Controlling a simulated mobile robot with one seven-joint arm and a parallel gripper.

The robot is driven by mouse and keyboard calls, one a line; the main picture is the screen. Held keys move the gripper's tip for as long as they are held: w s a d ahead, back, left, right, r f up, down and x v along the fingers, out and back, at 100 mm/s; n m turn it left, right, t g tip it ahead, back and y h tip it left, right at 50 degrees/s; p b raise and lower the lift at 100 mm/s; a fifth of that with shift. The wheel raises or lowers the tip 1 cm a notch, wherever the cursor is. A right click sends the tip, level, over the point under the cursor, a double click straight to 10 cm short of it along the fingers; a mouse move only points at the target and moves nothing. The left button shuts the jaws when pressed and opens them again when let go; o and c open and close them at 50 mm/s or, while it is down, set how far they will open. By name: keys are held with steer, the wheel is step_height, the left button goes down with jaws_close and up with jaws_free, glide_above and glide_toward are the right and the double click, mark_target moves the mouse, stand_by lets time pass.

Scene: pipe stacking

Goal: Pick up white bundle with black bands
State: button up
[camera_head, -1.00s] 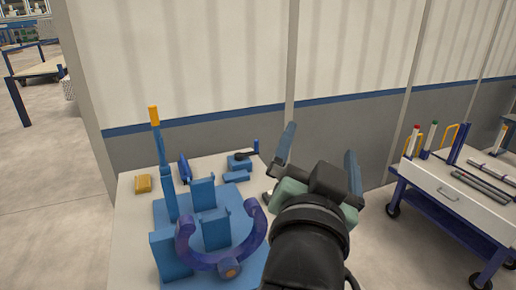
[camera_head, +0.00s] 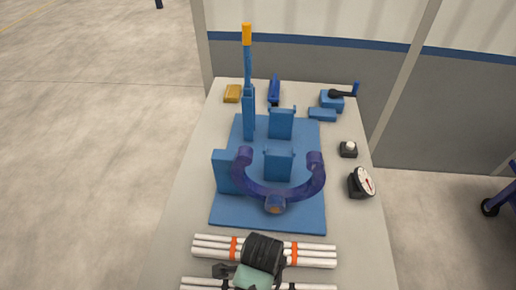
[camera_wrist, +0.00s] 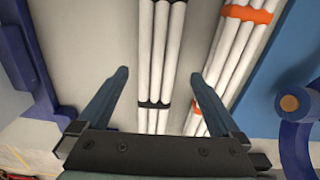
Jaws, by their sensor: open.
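The white bundle with black bands (camera_wrist: 162,50) lies on the table and runs up and down in the wrist view, between my open fingers. My gripper (camera_wrist: 159,76) is open and empty; the height of its fingers above the bundle is hard to judge. In the head view, a strip of this bundle (camera_head: 202,283) shows at the bottom edge, partly hidden by my gripper (camera_head: 252,272). A white bundle with orange bands (camera_head: 318,252) lies beside it, nearer the blue fixture. It also shows to the right in the wrist view (camera_wrist: 228,52).
A blue bender fixture (camera_head: 225,213) with a purple curved arm (camera_head: 240,178) stands on the table (camera_head: 195,180) beyond the bundles. A dial gauge (camera_head: 361,183) and a small black block (camera_head: 348,149) sit at right. A yellow block (camera_head: 232,93) is at the back.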

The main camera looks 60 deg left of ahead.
steer(key=shift+s+f, duration=0.2)
steer(key=shift+f, duration=1.35)
steer(key=shift+s+f, duration=0.15)
steer(key=shift+f, duration=1.4)
steer(key=shift+r, duration=0.1)
jaws_close()
